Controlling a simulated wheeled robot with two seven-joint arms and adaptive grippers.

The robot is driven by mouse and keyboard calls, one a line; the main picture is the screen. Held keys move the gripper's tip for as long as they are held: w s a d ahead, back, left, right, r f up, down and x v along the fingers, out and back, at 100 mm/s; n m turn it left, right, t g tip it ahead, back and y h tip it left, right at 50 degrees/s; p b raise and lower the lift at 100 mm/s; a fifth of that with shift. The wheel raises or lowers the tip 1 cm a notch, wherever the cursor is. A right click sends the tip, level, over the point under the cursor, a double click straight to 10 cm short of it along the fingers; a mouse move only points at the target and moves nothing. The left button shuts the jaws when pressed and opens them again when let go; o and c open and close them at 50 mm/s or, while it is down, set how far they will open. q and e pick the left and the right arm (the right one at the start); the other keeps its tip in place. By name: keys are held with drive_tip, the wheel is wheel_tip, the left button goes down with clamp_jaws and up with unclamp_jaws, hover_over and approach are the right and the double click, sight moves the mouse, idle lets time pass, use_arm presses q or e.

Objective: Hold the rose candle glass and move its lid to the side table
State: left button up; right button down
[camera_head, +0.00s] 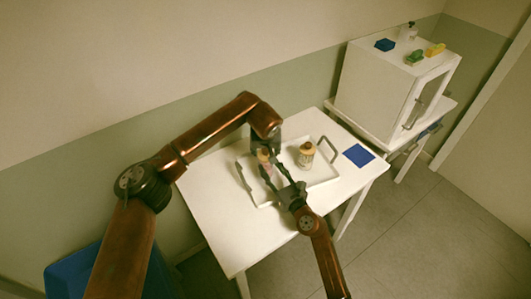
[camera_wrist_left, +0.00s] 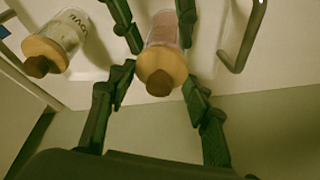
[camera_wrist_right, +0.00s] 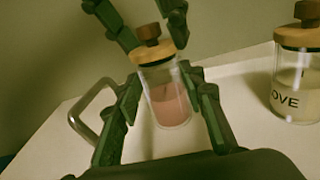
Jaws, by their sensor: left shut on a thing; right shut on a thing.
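The rose candle glass (camera_wrist_right: 168,100) holds pink wax and stands upright at the tray's left side. Its round wooden lid (camera_wrist_left: 161,68) with a dark knob sits on the glass's mouth; I see no clear gap between them. My left gripper (camera_head: 266,148) comes from above and is shut on the lid, its fingers on either side. My right gripper (camera_head: 268,174) comes from the front and is shut on the glass body; its fingers also show in the right wrist view (camera_wrist_right: 168,95). In the head view the grippers partly hide the candle.
A cream candle (camera_head: 306,155) with its own wooden lid stands to the right in the white tray (camera_head: 325,174). A blue square (camera_head: 358,155) lies on the table (camera_head: 222,222). A farther table (camera_head: 445,108) bears a white cabinet (camera_head: 376,85) with small items on top.

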sight(266, 150)
use_arm(q)
drive_tip(key=shift+r, duration=0.6)
use_arm(e)
drive_tip(key=shift+f, duration=0.5)
use_arm(q)
drive_tip(key=shift+r, duration=2)
use_arm(e)
drive_tip(key=c, duration=1.6)
unclamp_jaws()
use_arm(q)
drive_tip(key=shift+w+f, duration=0.1)
use_arm(e)
drive_tip(key=shift+o, duration=1)
drive_tip(key=shift+w, duration=0.1)
drive_tip(key=shift+o, duration=1.1)
drive_tip(key=shift+r, duration=0.3)
